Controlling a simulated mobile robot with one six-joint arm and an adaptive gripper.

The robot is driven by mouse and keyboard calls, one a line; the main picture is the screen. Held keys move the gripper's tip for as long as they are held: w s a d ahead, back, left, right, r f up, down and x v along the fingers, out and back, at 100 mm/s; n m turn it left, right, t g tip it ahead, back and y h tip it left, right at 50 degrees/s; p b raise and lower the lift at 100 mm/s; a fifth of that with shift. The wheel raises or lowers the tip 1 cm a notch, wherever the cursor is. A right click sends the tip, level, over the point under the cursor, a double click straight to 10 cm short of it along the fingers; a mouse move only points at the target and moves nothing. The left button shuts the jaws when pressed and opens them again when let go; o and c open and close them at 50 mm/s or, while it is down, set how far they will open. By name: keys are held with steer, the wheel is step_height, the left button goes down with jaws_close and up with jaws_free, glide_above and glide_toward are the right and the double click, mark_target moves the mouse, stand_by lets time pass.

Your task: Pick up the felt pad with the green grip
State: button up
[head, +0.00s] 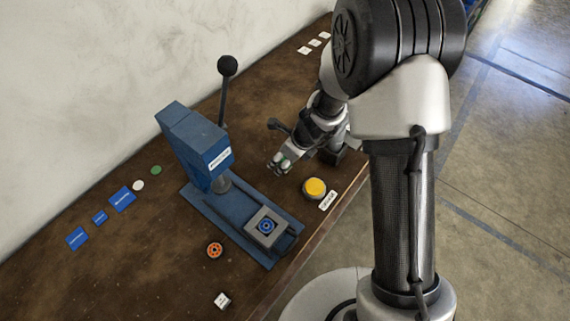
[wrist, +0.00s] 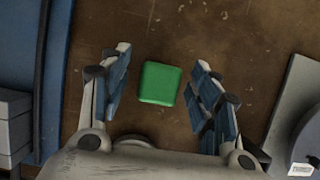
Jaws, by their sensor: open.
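The felt pad's green grip (wrist: 160,83) shows in the wrist view as a rounded green block on the brown table. It lies between the two fingers of my gripper (wrist: 160,90), with a gap on each side; the left gap is smaller. Any felt under the grip is hidden from above. In the head view my gripper (head: 281,163) points down at the table, between the blue press and the yellow button. A bit of green shows at its fingers there. My gripper is open and holds nothing.
A blue press (head: 200,150) with a black-knobbed lever stands left of my gripper. A yellow button (head: 315,187) is close on the right. Blue cards (head: 122,199) lie along the wall.

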steer(key=shift+r, duration=0.1)
steer(key=shift+c, duration=0.6)
steer(key=c, duration=1)
step_height(320, 180, up, 20)
steer(key=p, duration=1.2)
steer(key=shift+p, duration=0.3)
